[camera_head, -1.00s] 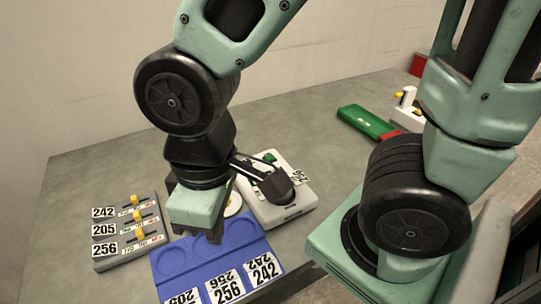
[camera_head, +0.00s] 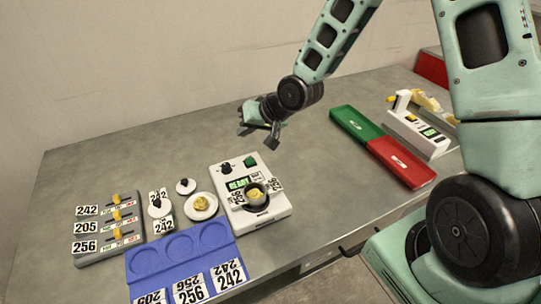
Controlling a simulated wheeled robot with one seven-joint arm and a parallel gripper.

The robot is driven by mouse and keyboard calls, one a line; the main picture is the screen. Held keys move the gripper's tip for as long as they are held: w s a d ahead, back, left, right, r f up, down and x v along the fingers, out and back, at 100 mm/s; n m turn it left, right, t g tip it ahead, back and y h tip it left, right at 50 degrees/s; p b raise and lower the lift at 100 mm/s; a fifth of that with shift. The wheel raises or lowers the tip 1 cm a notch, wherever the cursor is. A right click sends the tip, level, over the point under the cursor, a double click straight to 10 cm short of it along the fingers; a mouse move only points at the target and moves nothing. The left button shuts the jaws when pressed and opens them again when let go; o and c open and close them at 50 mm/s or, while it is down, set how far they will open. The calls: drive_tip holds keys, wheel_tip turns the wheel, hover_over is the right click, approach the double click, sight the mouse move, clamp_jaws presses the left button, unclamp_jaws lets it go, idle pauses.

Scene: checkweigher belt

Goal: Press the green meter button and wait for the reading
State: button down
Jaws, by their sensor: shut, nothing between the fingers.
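The meter is a white box (camera_head: 278,209) at the middle of the table. Its green button (camera_head: 250,162) is at the back right of its top, beside a black knob (camera_head: 226,169). A green display (camera_head: 238,184) shows a word that looks like READY. A dark-rimmed cup with a yellow piece (camera_head: 256,194) sits on the meter's front part, with number tags beside it. My gripper (camera_head: 271,141) is shut and empty, above the table behind the meter and apart from the button.
A plate with a yellow piece (camera_head: 201,205) and white knobbed lids (camera_head: 185,186) are left of the meter. A blue tray (camera_head: 145,262) is in front, a slider panel (camera_head: 104,250) far left. A green bin (camera_head: 357,122), red bin (camera_head: 402,162) and white device (camera_head: 430,141) stand right.

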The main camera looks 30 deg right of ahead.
sight(253, 162)
drive_tip(key=shift+w+d+m, duration=0.15)
drive_tip(key=shift+w+d, duration=0.05)
drive_tip(key=shift+d, duration=0.25)
drive_tip(key=shift+w+d+m, duration=0.15)
drive_tip(key=shift+d, duration=0.3)
drive_tip(key=shift+f, duration=0.15)
wheel_tip(253, 162, down, 9)
drive_tip(key=b, duration=0.7)
drive_tip(key=shift+b, duration=0.4)
idle(0.9)
drive_tip(key=shift+f, duration=0.25)
drive_tip(key=shift+f+b, duration=0.45)
drive_tip(key=shift+b, duration=0.05)
idle(0.7)
drive_tip(key=shift+r, duration=0.1)
drive_tip(key=shift+r+p, duration=0.8)
drive_tip(key=shift+p, duration=0.05)
